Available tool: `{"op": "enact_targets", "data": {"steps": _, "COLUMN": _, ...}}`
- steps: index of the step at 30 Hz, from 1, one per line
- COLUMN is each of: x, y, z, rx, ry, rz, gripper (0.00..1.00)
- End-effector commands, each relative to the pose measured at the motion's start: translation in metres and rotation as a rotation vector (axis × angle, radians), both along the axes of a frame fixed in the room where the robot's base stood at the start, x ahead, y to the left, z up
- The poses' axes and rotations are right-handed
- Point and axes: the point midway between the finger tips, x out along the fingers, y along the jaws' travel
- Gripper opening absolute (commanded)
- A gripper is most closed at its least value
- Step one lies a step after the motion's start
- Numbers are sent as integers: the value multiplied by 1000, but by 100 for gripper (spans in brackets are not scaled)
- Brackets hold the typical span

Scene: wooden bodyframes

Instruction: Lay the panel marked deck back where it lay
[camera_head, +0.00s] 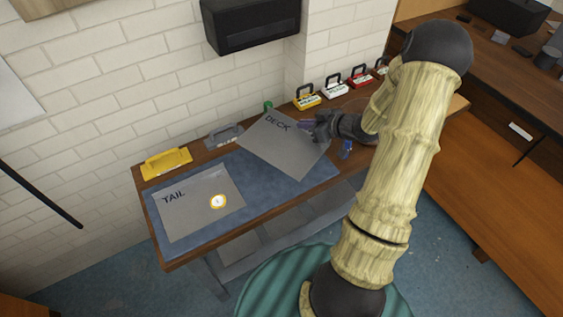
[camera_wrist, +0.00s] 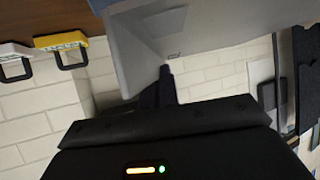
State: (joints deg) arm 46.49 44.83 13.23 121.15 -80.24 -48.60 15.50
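The grey panel marked DECK (camera_head: 275,148) is over the right part of the blue mat (camera_head: 265,195) on the workbench, turned at an angle. My gripper (camera_head: 318,130) is at its upper right edge and looks shut on it. In the wrist view the panel (camera_wrist: 190,35) fills the upper middle, with my dark fingers (camera_wrist: 158,90) meeting its edge. I cannot tell how high it is above the mat. The fingertips are partly hidden. The grey panel marked TAIL (camera_head: 190,205) lies flat on the mat's left part, with a round white and yellow disc (camera_head: 218,201) on it.
A yellow case (camera_head: 166,163) and a grey handled item (camera_head: 224,135) stand along the back of the bench. Yellow (camera_head: 307,101), white (camera_head: 335,90) and red (camera_head: 359,80) handled cases stand at the back right. A black box (camera_head: 250,22) is on the wall above.

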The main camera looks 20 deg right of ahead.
Motion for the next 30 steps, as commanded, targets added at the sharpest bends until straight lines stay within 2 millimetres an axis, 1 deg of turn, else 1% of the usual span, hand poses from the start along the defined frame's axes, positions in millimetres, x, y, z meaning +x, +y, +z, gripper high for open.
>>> {"op": "enact_targets", "data": {"steps": 2, "x": 0, "y": 0, "z": -2, "rx": 3, "ry": -1, "rz": -1, "gripper": 0}}
{"op": "enact_targets", "data": {"steps": 5, "x": 0, "y": 1, "z": -12, "rx": 3, "ry": 1, "rz": 1, "gripper": 0}}
{"op": "enact_targets", "data": {"steps": 10, "x": 0, "y": 3, "z": -41, "rx": 5, "ry": 2, "rz": 4, "gripper": 0}}
{"op": "enact_targets", "data": {"steps": 13, "x": 1, "y": 3, "z": -53, "rx": 5, "ry": 1, "rz": 3, "gripper": 0}}
{"op": "enact_targets", "data": {"steps": 16, "x": 1, "y": 3, "z": -58, "rx": 1, "ry": -2, "rz": 4, "gripper": 0}}
{"op": "enact_targets", "data": {"steps": 25, "x": 1, "y": 3, "z": -60, "rx": 2, "ry": -1, "rz": 5, "gripper": 0}}
{"op": "enact_targets", "data": {"steps": 28, "x": 1, "y": 3, "z": -69, "rx": 4, "ry": 1, "rz": 5, "gripper": 0}}
{"op": "enact_targets", "data": {"steps": 30, "x": 0, "y": 4, "z": -79, "rx": 4, "ry": 2, "rz": 4, "gripper": 0}}
